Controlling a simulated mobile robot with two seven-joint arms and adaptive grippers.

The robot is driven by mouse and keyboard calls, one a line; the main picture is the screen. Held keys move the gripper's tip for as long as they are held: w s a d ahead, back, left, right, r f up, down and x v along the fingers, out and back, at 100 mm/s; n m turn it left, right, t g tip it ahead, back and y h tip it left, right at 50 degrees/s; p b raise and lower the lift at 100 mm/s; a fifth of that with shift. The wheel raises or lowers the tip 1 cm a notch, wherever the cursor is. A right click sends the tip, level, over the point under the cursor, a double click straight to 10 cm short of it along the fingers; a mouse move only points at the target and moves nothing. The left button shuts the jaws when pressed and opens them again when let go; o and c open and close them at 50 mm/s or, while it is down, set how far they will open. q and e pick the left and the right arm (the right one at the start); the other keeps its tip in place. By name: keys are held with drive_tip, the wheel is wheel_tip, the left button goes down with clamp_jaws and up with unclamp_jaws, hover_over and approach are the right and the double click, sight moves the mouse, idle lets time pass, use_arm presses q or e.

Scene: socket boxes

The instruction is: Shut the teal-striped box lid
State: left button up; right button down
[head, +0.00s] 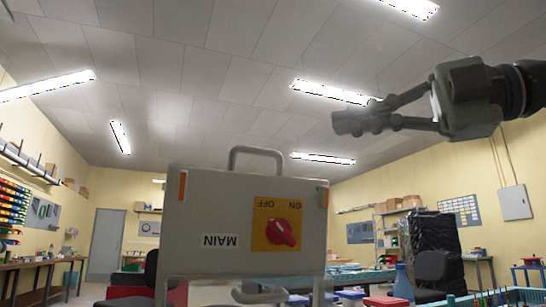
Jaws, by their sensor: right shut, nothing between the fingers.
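A grey box lid (245,222) stands upright in the lower middle of the head view. It has a grey handle on its top edge, a red rotary switch on a yellow plate, and upside-down MAIN, ON and OFF lettering. Small orange strips mark its two sides; I see no teal stripe on it. The box body below is mostly cut off by the picture's lower edge. My right gripper (362,122) is shut and empty, up and to the right of the lid, clear of it. I cannot make out my left gripper.
A blue bottle (402,283) and a teal-rimmed tray (510,296) are at the lower right. Chairs, benches and a black-wrapped stack (430,238) stand farther back. The space above the lid is free.

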approach(247, 148)
drive_tip(key=s+a, duration=0.2)
drive_tip(key=a, duration=0.2)
drive_tip(key=w, duration=0.2)
drive_tip(key=w+a+p, duration=0.1)
drive_tip(key=w, duration=0.1)
drive_tip(key=shift+w+f, duration=0.15)
drive_tip(key=shift+w, duration=0.1)
use_arm(q)
drive_tip(key=f, duration=0.1)
drive_tip(key=a+f+g+y, duration=0.1)
drive_tip(key=f, duration=0.1)
drive_tip(key=a+f+g, duration=0.1)
drive_tip(key=shift+w+a+f, duration=0.1)
drive_tip(key=shift+f, duration=0.1)
use_arm(e)
drive_tip(key=shift+a, duration=0.1)
